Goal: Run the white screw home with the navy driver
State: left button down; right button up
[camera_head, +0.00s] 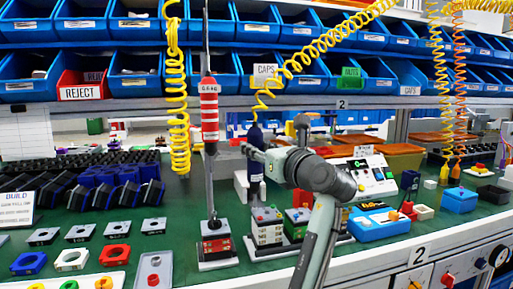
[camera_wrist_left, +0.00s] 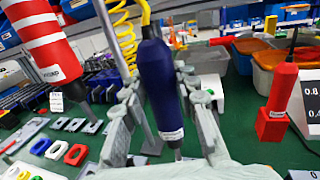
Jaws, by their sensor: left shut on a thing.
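The navy driver (camera_head: 255,188) hangs upright from a yellow coiled cord, and it also shows in the left wrist view (camera_wrist_left: 162,85). My left gripper (camera_head: 258,158) is shut around its body, with a finger on each side in the wrist view. The driver's lower end is just above a stack of light and dark blocks (camera_head: 267,232) on a white base. I cannot make out the white screw; the contact between bit and stack is too small to tell. My right gripper is not in view.
A red-and-white striped driver (camera_head: 209,108) stands upright just left, above another stack (camera_head: 216,243). A second stack (camera_head: 298,220) is close on the right. Square plates with holes (camera_head: 115,255) lie at front left. A blue case (camera_head: 378,222) lies at right. Blue bins line the back.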

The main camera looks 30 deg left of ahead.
aim_at(257, 129)
pick_arm(q)
jog(key=shift+p, duration=0.3)
dwell(1.8)
notch_tip(257, 129, up, 3)
jog(key=p, duration=0.2)
jog(key=shift+f+p, duration=0.15)
jog(key=shift+p, duration=0.15)
jog(key=shift+r, duration=0.85)
jog(key=shift+a+f, duration=0.1)
